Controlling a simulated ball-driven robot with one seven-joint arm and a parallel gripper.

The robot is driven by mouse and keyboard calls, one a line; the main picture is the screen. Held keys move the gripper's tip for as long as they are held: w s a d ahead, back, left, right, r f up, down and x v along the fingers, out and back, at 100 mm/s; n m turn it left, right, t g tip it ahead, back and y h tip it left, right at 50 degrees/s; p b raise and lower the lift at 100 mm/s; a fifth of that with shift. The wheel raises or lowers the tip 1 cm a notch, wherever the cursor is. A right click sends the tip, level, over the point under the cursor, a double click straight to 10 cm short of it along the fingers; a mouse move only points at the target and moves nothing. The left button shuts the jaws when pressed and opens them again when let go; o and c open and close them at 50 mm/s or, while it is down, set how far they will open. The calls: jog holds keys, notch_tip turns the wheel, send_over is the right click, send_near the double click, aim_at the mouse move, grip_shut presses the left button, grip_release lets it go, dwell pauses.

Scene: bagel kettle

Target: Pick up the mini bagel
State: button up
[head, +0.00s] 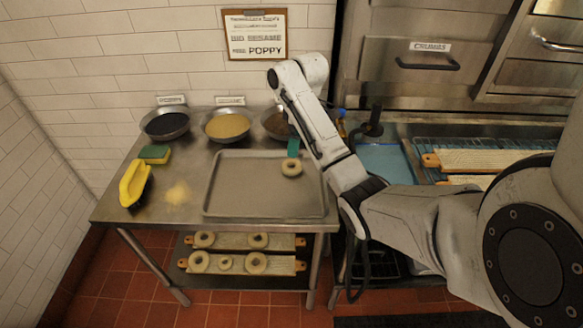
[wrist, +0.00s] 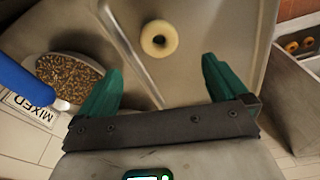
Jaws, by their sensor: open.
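A small pale ring-shaped bagel (head: 291,173) lies on the grey metal tray (head: 240,207), near its upper right part. In the wrist view the same bagel (wrist: 147,40) lies alone, ahead of the fingertips and between their lines. My gripper (wrist: 160,66) is open and empty, with its two green fingers spread wider than the bagel. In the head view one green finger of my gripper (head: 294,148) shows just behind the bagel; the other is hidden. I cannot tell the height gap. No finger touches the bagel in the wrist view.
Bowls of dark (head: 165,125), tan (head: 228,126) and mixed seeds (wrist: 70,78) stand behind the tray. A blue-handled tool (wrist: 25,85) is near the mixed bowl. Several bagels rest on boards (head: 280,242) below.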

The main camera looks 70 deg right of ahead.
aim_at(292, 162)
notch_tip(292, 162, down, 3)
jog(key=shift+w+f+b, duration=0.1)
jog(key=shift+w+b, duration=0.05)
jog(key=shift+b, duration=1.1)
jog(key=shift+w+f+p, duration=0.15)
jog(key=shift+f+p, duration=0.1)
jog(key=shift+f, duration=1)
jog(key=shift+w+f+p, duration=0.2)
jog(key=shift+f+p, duration=0.1)
jog(key=shift+f, duration=0.9)
jog(key=shift+w+f+p, duration=0.15)
jog(key=shift+f+p, duration=0.1)
jog(key=shift+f, duration=1)
jog(key=c, duration=1.1)
jog(key=shift+r, duration=0.1)
